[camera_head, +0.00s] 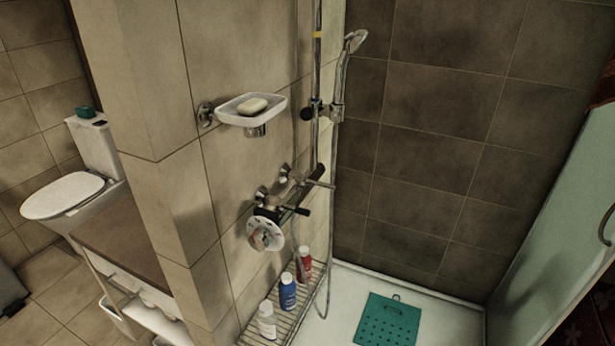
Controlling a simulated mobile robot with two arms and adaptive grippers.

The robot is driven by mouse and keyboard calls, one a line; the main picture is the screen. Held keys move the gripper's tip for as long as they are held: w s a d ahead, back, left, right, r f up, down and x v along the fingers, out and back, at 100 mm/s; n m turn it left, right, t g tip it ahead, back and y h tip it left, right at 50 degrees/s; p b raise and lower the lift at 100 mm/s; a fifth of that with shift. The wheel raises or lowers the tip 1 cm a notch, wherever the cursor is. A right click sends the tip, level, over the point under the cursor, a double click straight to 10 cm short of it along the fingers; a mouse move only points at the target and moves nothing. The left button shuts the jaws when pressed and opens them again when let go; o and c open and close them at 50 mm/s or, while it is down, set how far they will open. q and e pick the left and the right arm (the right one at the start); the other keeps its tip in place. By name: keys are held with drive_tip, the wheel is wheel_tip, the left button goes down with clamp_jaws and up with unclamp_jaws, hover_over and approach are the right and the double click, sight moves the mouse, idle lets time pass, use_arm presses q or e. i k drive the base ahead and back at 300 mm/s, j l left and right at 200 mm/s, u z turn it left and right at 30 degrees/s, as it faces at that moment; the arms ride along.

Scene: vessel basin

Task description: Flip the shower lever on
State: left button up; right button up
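The shower mixer (285,202) is a dark and chrome bar fixed to the tiled wall near the middle of the head view. A thin dark lever (301,210) sticks out to the right from the bar. I cannot tell which of these is the shower lever. The hand shower (354,42) sits in its holder on the riser rail, and no water is visible. Neither of my grippers is in view.
A soap dish (238,117) with soap juts from the wall above the mixer. A wire rack (308,270) with bottles stands below it. A green mat (388,320) lies in the white shower tray (450,322). A pale green door panel (560,220) is at right.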

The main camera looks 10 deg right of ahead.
sight(301, 179)
drive_tip(key=k+l+z, duration=0.2)
drive_tip(key=z, duration=0.25)
drive_tip(key=k+l+z, duration=0.1)
drive_tip(key=l+z, duration=0.7)
drive_tip(key=z, duration=0.15)
drive_tip(key=k+l, duration=0.05)
